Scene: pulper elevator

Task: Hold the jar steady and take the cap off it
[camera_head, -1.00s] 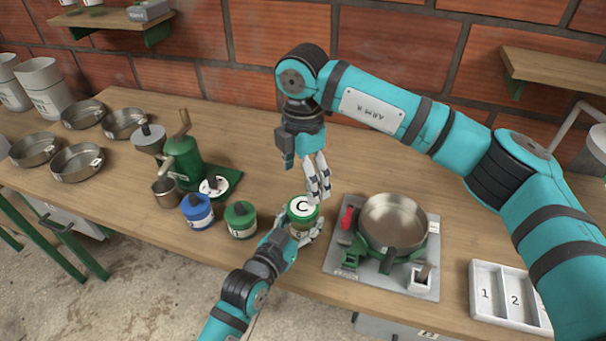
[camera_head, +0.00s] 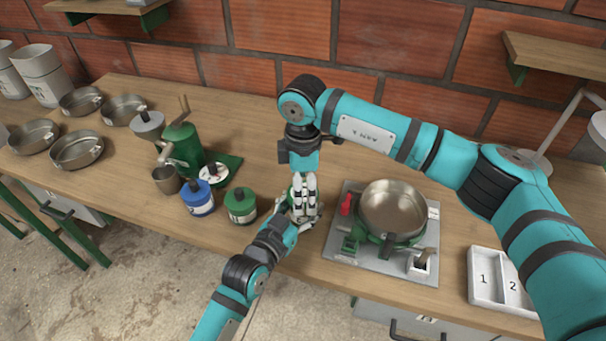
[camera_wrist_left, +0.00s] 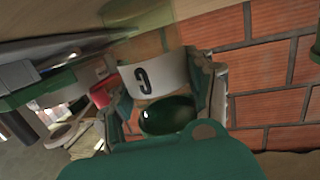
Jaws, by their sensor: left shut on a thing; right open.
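The jar stands on the workbench, mostly hidden by both grippers in the head view, with a little green of it (camera_head: 292,194) showing. In the left wrist view the jar (camera_wrist_left: 158,78) is clear with a white label marked "C". My left gripper (camera_head: 302,227) is shut on the jar from the front; its fingers also flank the jar in the left wrist view (camera_wrist_left: 165,92). My right gripper (camera_head: 304,202) is open and points down right over the jar's top.
A blue-lidded jar (camera_head: 198,199) and a green-lidded jar (camera_head: 240,206) stand close to the left. A burner plate (camera_head: 338,246) with a pan (camera_head: 393,207) is close to the right. A green grinder (camera_head: 183,150) and several pans stand farther left. A numbered tray (camera_head: 484,288) lies at right.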

